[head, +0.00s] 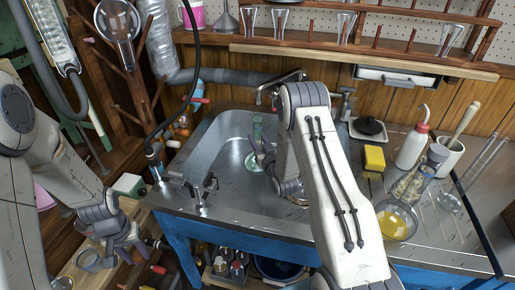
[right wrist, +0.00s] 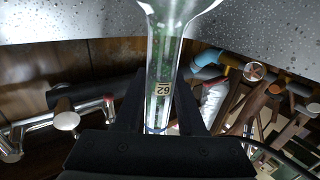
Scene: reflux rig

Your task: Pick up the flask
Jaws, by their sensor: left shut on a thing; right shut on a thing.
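The glass flask (right wrist: 162,70) is clear, with a narrow neck and a small tag reading 62 in the right wrist view. It widens toward the top of that view, where the frame cuts it off. My right gripper (right wrist: 160,125) is shut on its neck, one dark finger on each side. In the head view the flask (head: 257,132) shows as greenish glass over the sink, partly hidden by my right arm; I cannot tell if it touches the sink. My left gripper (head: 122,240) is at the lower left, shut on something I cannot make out.
The steel sink (head: 205,150) has a tap (head: 278,83) behind it. Right of it are a yellow sponge (head: 374,157), a wash bottle (head: 412,147) and a dish of yellow liquid (head: 396,220). A wooden peg rack (head: 130,75) stands at left, a shelf (head: 340,50) above.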

